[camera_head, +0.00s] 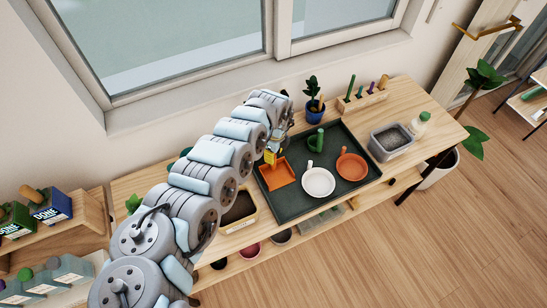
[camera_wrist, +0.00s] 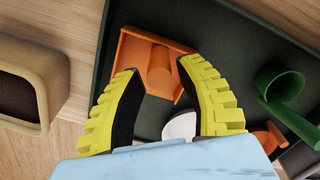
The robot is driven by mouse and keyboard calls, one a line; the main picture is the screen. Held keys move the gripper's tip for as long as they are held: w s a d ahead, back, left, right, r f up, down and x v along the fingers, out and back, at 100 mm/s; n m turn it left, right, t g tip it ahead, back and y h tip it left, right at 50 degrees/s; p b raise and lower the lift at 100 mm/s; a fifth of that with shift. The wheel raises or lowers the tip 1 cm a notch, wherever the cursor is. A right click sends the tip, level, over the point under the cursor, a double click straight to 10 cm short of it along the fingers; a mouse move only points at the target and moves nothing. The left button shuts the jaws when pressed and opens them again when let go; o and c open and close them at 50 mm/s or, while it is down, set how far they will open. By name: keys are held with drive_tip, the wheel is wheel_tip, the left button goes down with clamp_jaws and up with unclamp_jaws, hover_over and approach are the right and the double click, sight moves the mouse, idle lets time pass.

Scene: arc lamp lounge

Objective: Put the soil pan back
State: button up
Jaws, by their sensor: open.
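The orange square soil pan (camera_head: 277,178) lies in the left part of the dark green tray (camera_head: 290,212). In the wrist view the pan (camera_wrist: 133,47) has raised edges, and its round orange handle (camera_wrist: 159,65) points up between my fingers. My gripper (camera_head: 270,158) is above the pan; its yellow fingers (camera_wrist: 163,75) are open, with the handle in the gap between them. I cannot tell whether the fingers touch the pan. My arm hides part of the tray's left side in the head view.
A white round dish (camera_head: 318,182), an orange round pan (camera_head: 352,167) and a green scoop (camera_head: 316,141) share the tray. A soil box (camera_head: 238,213) stands left of it, and a grey bin (camera_head: 391,140) right. A potted plant (camera_head: 314,103) and tool rack (camera_head: 362,101) stand behind.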

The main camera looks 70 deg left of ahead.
drive_tip(key=shift+w+d+r, duration=0.1)
drive_tip(key=shift+d+r, duration=0.05)
drive_tip(key=shift+r, duration=1.8)
drive_tip(key=shift+d+r, duration=0.1)
drive_tip(key=shift+r, duration=1.8)
